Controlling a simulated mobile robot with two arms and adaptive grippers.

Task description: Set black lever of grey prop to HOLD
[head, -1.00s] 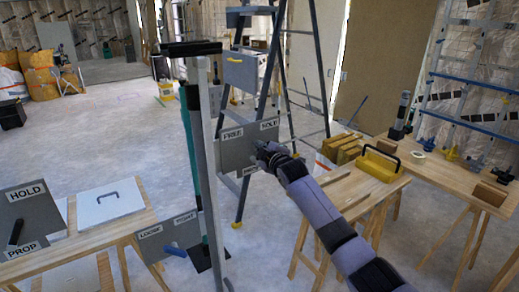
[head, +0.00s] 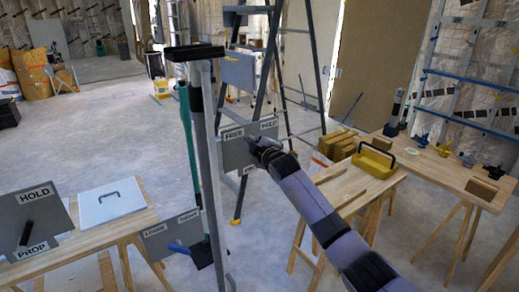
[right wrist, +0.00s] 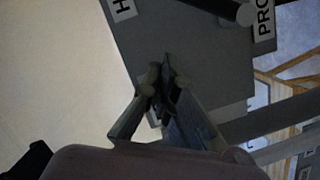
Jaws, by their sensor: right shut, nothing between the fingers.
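The grey prop's plate (head: 232,155) hangs beside the tall post, with labels FREE at upper left, HOLD at upper right and PROP below. My right gripper (head: 252,143) is in front of this plate and hides part of it. In the right wrist view, the plate (right wrist: 205,75) appears turned on its side. There, the black lever (right wrist: 232,10) enters from the top edge, its round end near the PROP label. My right gripper (right wrist: 163,80) is shut and empty, apart from the lever in the picture. My left gripper is not in view.
A board (head: 36,218) marked HOLD and PROP with a black bar stands at left. A LOOSE/TIGHT plate (head: 160,238) with a blue handle is low by the post. A stepladder (head: 313,55) stands behind. Right tables bear a yellow toolbox (head: 376,163) and timber blocks.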

